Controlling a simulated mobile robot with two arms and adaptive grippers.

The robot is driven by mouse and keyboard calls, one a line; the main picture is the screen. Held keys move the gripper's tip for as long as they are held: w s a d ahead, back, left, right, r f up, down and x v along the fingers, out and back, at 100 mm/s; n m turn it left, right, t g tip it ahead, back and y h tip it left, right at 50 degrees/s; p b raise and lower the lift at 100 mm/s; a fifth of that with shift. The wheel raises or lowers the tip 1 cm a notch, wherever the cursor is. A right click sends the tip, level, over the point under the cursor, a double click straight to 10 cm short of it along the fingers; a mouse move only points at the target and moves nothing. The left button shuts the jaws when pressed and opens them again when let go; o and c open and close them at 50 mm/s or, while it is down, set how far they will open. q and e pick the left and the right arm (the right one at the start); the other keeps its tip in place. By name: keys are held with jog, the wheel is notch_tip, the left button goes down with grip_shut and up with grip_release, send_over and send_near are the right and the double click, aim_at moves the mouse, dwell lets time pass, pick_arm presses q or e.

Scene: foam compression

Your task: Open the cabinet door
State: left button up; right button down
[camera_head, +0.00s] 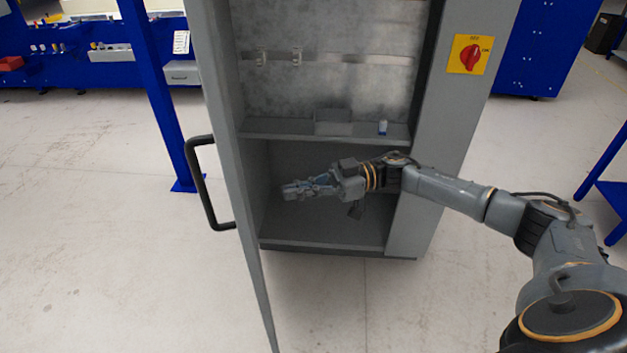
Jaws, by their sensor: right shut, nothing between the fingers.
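A grey metal cabinet (455,110) stands ahead with its interior in view. Its door (222,90) is swung open toward me on the left side, seen nearly edge-on. A black handle (204,185) sticks out from the door's left face. My right gripper (290,191) is shut and empty. It is in front of the cabinet's lower compartment, to the right of the door and apart from the handle. I cannot tell whether it touches the door's inner face. My left gripper is not in view.
Inside the cabinet, a shelf (270,129) holds a small grey box (332,123) and a small white-and-blue item (382,128). A red rotary switch (469,56) is on the right front panel. A blue post (150,90) stands left of the door. The floor (110,270) at left is clear.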

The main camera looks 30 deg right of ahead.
jog(key=p+x, duration=0.2)
jog(key=x, duration=0.5)
jog(key=shift+a, duration=0.2)
